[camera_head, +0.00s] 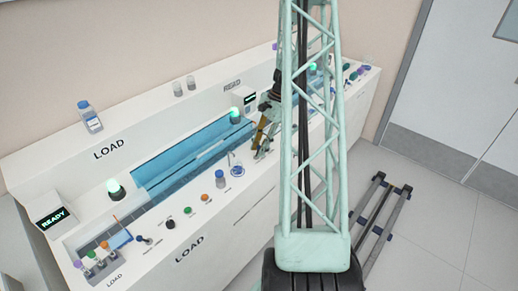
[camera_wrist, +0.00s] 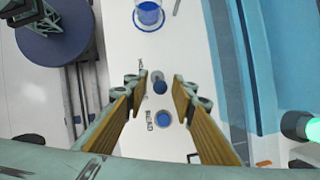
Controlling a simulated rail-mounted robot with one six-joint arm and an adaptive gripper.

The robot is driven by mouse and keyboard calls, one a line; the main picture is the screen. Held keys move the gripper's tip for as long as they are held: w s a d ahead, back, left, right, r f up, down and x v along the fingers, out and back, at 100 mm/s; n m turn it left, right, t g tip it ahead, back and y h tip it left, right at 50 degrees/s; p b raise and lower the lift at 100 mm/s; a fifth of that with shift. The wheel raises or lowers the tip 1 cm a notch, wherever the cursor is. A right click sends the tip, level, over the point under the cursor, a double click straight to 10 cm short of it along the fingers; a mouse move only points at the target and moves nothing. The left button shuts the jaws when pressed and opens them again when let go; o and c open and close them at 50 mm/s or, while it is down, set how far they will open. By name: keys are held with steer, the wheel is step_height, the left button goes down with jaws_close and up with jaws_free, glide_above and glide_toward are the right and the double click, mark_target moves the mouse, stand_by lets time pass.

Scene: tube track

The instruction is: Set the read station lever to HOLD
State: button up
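My gripper (camera_wrist: 160,83) is open in the wrist view, its two fingers apart over the white bench top. A small grey-blue upright knob (camera_wrist: 159,87), which looks like the read station lever, shows between the fingertips. I cannot tell if the fingers touch it, or which setting it stands at. Small dark lettering, too blurred to read surely, lies beside it. A round blue button (camera_wrist: 163,119) is just below it in the picture. In the head view my gripper (camera_head: 262,153) is low over the bench front near the READ section; the lever is not clear there.
A beaker of blue liquid (camera_wrist: 149,14) stands close to the gripper; it also shows in the head view (camera_head: 236,168). A blue track channel (camera_head: 190,160) and green lamps (camera_head: 235,115) lie behind. My column hides part of the bench.

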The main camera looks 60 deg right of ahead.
steer(key=shift+c, duration=0.5)
steer(key=c, duration=0.7)
